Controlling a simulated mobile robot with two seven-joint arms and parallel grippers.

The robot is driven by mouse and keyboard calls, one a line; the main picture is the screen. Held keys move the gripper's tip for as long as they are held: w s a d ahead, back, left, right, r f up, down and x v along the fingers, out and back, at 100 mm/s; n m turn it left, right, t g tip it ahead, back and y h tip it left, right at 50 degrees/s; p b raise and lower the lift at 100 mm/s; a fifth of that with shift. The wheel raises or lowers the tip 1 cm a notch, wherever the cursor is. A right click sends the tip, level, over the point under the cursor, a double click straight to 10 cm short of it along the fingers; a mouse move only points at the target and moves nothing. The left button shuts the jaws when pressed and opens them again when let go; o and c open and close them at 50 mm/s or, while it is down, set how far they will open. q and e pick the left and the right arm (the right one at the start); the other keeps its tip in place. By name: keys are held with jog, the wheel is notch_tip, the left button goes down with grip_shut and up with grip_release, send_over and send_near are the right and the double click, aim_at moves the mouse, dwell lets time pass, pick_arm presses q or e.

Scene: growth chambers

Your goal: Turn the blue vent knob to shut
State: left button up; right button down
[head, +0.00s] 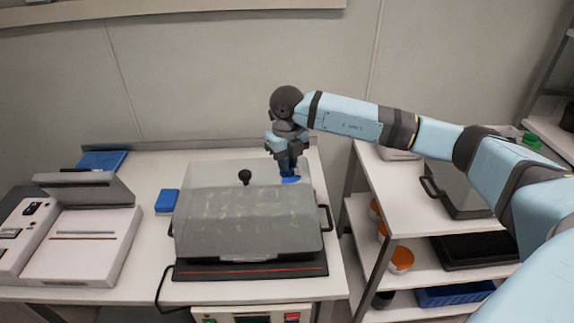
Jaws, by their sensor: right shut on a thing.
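The blue vent knob (290,179) sits at the back right of the clear lid (222,173) of the growth chamber on the white bench. My right gripper (289,171) points down from above and is shut on the knob, hiding most of it. Only a blue edge shows below the fingers, so I cannot tell which way the knob is turned. My left gripper is not in view.
A black ball-topped knob (245,177) stands on the lid left of my gripper. The chamber has dark side handles (326,218) and rests on a dark mat (250,268). A blue box (166,202) and a white device (85,245) are to the left. A shelf cart (445,195) stands right.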

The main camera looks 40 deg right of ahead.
jog(key=shift+f+n, duration=0.1)
jog(key=shift+n, duration=0.6)
pick_arm(q)
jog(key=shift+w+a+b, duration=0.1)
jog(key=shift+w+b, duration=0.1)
jog(key=shift+b, duration=0.3)
pick_arm(e)
jog(key=shift+n, duration=0.9)
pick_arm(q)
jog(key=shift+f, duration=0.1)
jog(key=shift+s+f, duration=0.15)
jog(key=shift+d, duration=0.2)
pick_arm(e)
jog(key=c, duration=1.1)
grip_release()
jog(key=shift+c, duration=0.2)
notch_tip(320, 180, up, 14)
